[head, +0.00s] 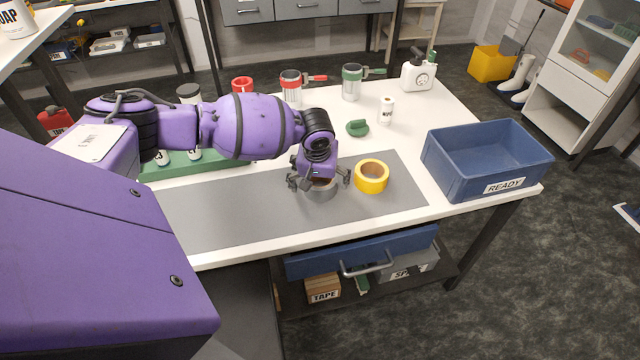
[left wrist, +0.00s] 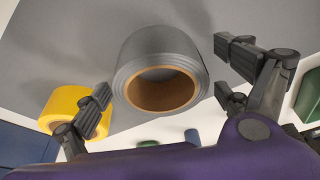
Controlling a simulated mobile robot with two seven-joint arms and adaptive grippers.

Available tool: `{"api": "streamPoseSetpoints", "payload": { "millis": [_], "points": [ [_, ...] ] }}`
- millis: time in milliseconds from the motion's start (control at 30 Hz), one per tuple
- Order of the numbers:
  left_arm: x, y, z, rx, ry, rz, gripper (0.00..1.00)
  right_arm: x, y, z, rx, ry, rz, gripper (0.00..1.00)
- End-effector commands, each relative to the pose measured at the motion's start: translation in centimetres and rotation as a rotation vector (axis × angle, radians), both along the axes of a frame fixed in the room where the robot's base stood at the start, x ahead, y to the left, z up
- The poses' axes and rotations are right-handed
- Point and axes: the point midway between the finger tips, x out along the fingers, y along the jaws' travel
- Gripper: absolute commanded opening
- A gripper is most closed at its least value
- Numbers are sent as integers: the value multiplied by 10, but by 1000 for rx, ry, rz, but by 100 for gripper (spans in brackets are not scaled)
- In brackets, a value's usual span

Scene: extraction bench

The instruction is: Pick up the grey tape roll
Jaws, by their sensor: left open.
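The grey tape roll (left wrist: 158,55), with a brown core, lies on the grey mat (head: 240,217). In the head view the tape roll (head: 322,194) is mostly hidden under my left gripper (head: 319,183). My left gripper is open above it, pointing down. In the left wrist view the roll shows between the spread fingers of my left gripper (left wrist: 165,85), with a gap at each side. My right gripper is not in view.
A yellow tape roll (head: 372,176) lies just right of my left gripper. A blue READY bin (head: 470,184) stands at the table's right end. A green object (head: 357,128), a white bottle (head: 387,110) and several lidded jars stand behind. The mat's front right is clear.

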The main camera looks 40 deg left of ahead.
Motion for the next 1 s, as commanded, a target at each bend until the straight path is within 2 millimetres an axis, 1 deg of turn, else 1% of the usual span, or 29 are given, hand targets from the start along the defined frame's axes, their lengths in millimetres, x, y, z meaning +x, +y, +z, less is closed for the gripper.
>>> {"api": "streamPoseSetpoints", "payload": {
  "millis": [67, 433, 667, 767, 867, 1000],
  "points": [
    [0, 0, 0, 0, 0, 0, 92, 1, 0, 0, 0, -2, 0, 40],
    [0, 0, 0, 0, 0, 0, 44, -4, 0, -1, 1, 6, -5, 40],
    [0, 0, 1, 0, 0, 0, 43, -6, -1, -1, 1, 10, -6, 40],
    [0, 0, 5, 0, -1, 0, 43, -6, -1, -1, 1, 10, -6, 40],
    [1, 0, 13, -1, -3, -1, 43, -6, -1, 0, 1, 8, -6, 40],
    [1, 0, 35, 0, -4, -1, 43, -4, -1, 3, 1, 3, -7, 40]
  ]
}}
